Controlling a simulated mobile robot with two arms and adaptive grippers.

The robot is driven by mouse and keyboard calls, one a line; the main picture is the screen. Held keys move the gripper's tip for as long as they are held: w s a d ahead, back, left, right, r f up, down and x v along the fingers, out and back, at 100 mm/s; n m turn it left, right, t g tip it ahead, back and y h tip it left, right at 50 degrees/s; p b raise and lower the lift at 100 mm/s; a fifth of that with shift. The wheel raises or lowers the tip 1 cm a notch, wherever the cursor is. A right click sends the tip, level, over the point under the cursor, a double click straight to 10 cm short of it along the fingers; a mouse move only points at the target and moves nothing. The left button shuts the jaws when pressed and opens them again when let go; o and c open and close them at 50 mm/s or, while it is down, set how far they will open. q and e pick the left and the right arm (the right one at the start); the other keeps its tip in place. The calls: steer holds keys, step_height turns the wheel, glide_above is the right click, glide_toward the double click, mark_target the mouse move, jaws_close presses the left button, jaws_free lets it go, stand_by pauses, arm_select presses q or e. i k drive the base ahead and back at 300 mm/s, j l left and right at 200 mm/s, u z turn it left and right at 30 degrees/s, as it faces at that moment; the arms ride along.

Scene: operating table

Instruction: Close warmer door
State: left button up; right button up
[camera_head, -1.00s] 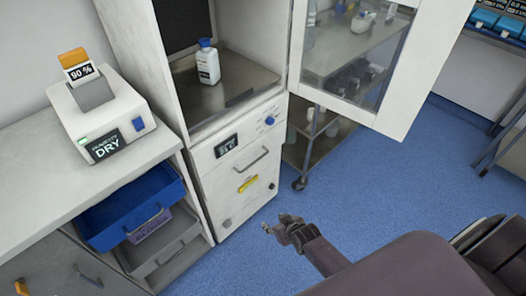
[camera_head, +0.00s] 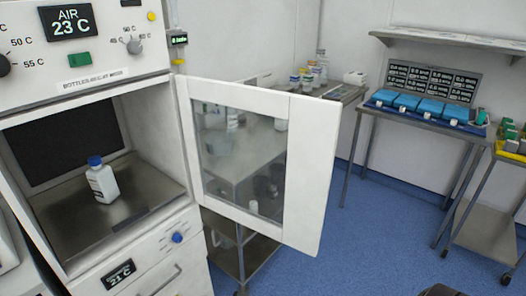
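The warmer (camera_head: 160,85) is a white cabinet at the left, with an open compartment. Its door (camera_head: 308,175), a white frame around a glass pane (camera_head: 240,160), stands wide open. It is hinged on the compartment's right side and swings out to the right. A white bottle with a blue cap (camera_head: 102,182) stands upright on the metal floor inside the compartment. Neither gripper shows; only a small dark piece, probably of my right arm, shows at the bottom edge right of the middle.
A metal cart (camera_head: 240,262) stands behind and below the door. Farther back are a counter with bottles (camera_head: 345,92), a table with blue trays (camera_head: 415,118) and a side table at the right edge. Blue floor (camera_head: 345,235) is clear right of the door.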

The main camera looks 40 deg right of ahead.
mark_target(313, 126)
steer(key=l+u, duration=0.2)
steer(key=l, duration=0.3)
steer(key=l+u, duration=0.2)
steer(key=l, duration=0.3)
steer(key=k+l+u, duration=0.15)
steer(key=l, duration=0.35)
steer(key=l+u, duration=0.2)
steer(key=l, duration=0.3)
steer(key=k+l+u, duration=0.2)
steer(key=l, duration=0.3)
steer(key=i+l+u, duration=0.1)
steer(key=l, duration=0.25)
steer(key=i+l+u, duration=0.15)
steer(key=l, duration=0.2)
steer(key=i+l+u, duration=0.1)
steer(key=l, duration=0.3)
steer(key=i+l+u, duration=0.1)
steer(key=l, duration=0.25)
